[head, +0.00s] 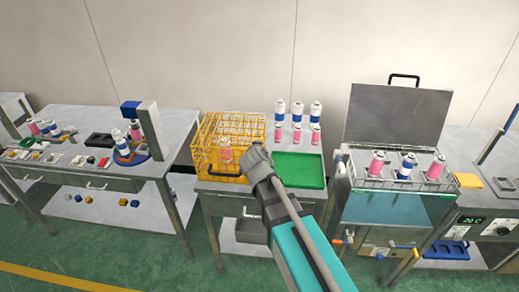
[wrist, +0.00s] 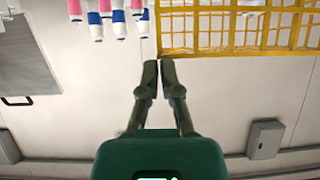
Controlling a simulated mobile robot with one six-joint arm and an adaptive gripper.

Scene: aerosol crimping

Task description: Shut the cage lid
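The yellow wire cage (head: 207,165) stands on the middle table, with a pink and white can (head: 226,152) visible through its bars. A dark handle (head: 225,178) shows low on its front. I cannot clearly separate its lid from its walls in the head view. In the wrist view, which is upside down, yellow bars (wrist: 240,50) stand against the wall at the upper right. My gripper (head: 256,153) is at the cage's right front side in the head view. In the wrist view my gripper (wrist: 159,64) has its fingertips together with nothing visible between them; contact with the cage is unclear.
A green tray (head: 300,170) lies right of the cage, with several cans (head: 297,122) behind it. A steel bath with a raised lid (head: 395,115) and cans stands further right. A left bench (head: 85,165) holds small parts and a press.

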